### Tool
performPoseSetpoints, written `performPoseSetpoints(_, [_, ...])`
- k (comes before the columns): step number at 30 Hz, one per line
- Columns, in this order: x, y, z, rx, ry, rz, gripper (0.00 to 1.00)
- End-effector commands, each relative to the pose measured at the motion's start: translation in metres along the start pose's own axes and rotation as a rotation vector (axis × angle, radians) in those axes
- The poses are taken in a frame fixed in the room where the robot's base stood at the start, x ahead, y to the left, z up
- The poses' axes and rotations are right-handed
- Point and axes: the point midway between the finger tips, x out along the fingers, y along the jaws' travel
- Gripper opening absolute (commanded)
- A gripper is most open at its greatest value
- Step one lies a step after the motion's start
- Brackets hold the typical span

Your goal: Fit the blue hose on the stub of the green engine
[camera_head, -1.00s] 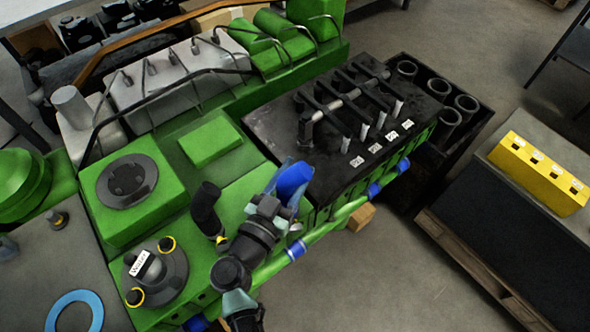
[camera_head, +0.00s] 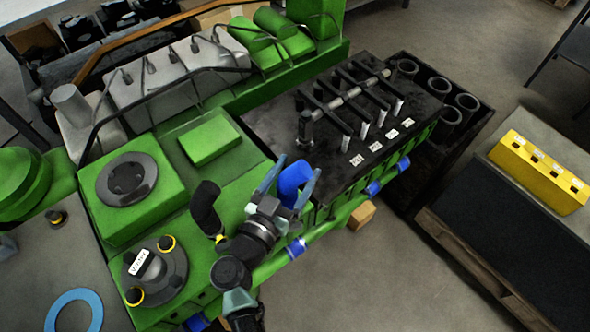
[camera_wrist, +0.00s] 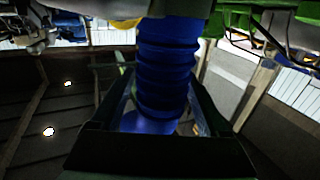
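The blue hose (camera_head: 293,178), ribbed and bent, stands at the front edge of the green engine (camera_head: 215,190). It also shows in the wrist view (camera_wrist: 167,65), rising between my fingers. My gripper (camera_head: 287,184) is open around the hose, with one finger on each side; the fingers look spread apart from it. In the wrist view my gripper (camera_wrist: 165,110) frames the hose's lower part. The hose's lower end is hidden behind the gripper, so I cannot tell how it sits on the stub. The stub itself is not visible.
A black bent pipe (camera_head: 206,208) stands just left of my gripper. A black cover with rods (camera_head: 345,120) lies to the right. A yellow block (camera_head: 540,172) rests on the right bench.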

Motion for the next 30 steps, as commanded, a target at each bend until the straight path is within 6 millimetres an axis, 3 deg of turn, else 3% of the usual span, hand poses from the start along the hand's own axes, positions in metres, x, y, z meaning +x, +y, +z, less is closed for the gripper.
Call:
performPoseSetpoints(8, [0.0,0.0,0.0,0.0,0.0,0.0,0.81])
performPoseSetpoints(13, [-0.013,0.0,-0.001,0.0,0.0,-0.001,0.81])
performPoseSetpoints(24, [-0.091,0.0,0.0,0.0,-0.001,-0.003,0.81])
performPoseSetpoints(30, [-0.121,0.0,0.0,0.0,0.0,-0.001,0.81])
